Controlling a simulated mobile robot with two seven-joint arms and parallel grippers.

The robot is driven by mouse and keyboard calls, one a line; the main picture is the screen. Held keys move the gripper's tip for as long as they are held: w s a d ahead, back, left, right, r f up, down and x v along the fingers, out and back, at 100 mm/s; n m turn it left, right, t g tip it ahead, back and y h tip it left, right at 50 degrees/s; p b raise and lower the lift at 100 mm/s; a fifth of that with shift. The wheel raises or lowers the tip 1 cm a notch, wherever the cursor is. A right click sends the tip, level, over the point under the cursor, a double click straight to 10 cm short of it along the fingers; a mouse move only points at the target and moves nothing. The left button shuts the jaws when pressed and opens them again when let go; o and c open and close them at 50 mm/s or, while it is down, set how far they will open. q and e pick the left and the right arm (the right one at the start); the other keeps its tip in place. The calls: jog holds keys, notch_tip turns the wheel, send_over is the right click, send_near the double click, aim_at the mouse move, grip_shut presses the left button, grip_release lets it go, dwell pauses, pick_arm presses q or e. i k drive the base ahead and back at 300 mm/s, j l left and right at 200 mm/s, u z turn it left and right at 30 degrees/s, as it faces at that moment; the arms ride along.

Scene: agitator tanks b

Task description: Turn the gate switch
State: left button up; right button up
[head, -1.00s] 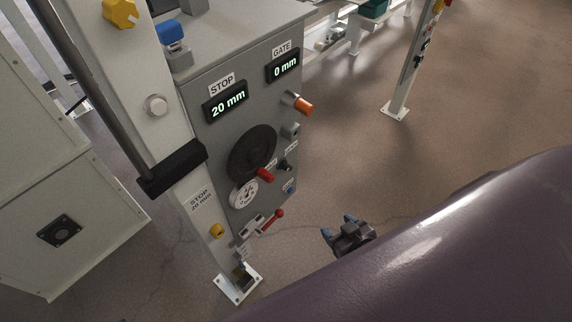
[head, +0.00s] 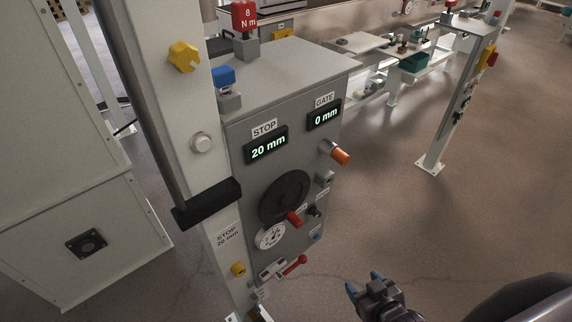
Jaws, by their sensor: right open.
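The grey control panel (head: 240,190) stands at the centre left in the head view. Its GATE display (head: 324,116) reads 0 mm. Below that display are an orange-tipped knob (head: 340,156), a small grey fitting (head: 324,179) and a small black switch (head: 313,210) with small labels beside it, too small to read surely. I cannot tell for certain which of these is the gate switch. My right gripper (head: 364,285) is open and empty, below and right of the panel, apart from it, with blue fingertips pointing up. My left gripper is out of view.
The STOP display (head: 266,149) reads 20 mm. A black handwheel (head: 285,194) with a red handle, a dial (head: 270,236) and a red lever (head: 294,265) sit lower on the panel. A white post (head: 440,130) stands at right. Floor between is clear.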

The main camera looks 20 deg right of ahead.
aim_at(313, 210)
jog(key=j+z, duration=0.1)
jog(key=z, duration=0.25)
jog(key=i+j+z, duration=0.1)
jog(key=z, duration=0.25)
jog(key=j+z, duration=0.15)
jog(key=z, duration=0.2)
jog(key=i, duration=0.05)
